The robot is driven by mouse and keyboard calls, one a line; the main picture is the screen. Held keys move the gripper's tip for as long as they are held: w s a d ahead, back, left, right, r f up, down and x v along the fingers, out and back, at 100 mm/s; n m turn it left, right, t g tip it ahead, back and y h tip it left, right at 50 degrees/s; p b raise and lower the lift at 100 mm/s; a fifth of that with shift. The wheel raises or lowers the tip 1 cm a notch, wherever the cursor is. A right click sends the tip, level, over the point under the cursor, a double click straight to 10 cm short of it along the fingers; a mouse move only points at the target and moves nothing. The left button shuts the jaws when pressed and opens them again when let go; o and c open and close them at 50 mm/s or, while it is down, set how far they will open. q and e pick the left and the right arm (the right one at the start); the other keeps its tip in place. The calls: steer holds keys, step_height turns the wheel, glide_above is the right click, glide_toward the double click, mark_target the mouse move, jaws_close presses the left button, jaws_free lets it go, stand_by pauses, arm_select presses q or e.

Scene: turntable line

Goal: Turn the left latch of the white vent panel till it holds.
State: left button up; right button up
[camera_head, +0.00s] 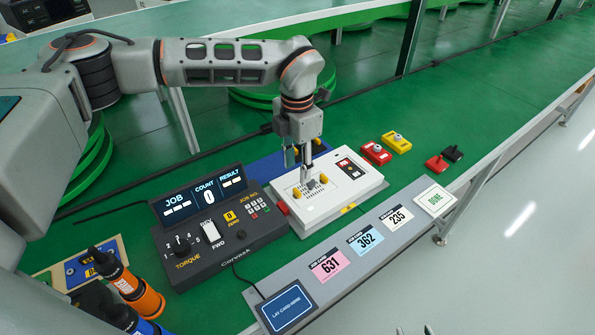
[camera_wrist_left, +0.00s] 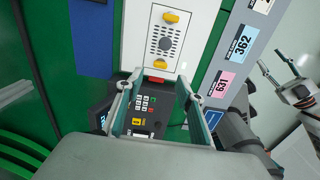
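The white vent panel (camera_head: 343,195) lies flat on the green line. The right latch (camera_head: 323,178) is at the grille's other side and shows higher in the wrist view (camera_wrist_left: 171,17). My left gripper (camera_head: 301,172) hangs over the panel, pointing down. In the wrist view its fingers (camera_wrist_left: 162,100) are spread with nothing between them.
A dark control box (camera_head: 222,240) with a lit display (camera_head: 200,198) stands left of the panel. Job cards lie on the grey front strip (camera_head: 337,235). Red (camera_head: 376,153) and yellow (camera_head: 397,142) blocks are to the right.

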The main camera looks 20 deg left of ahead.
mark_target(297, 190)
arm_select(q)
steer(key=shift+s+f, duration=0.1)
steer(key=shift+f, duration=3.7)
jaws_close()
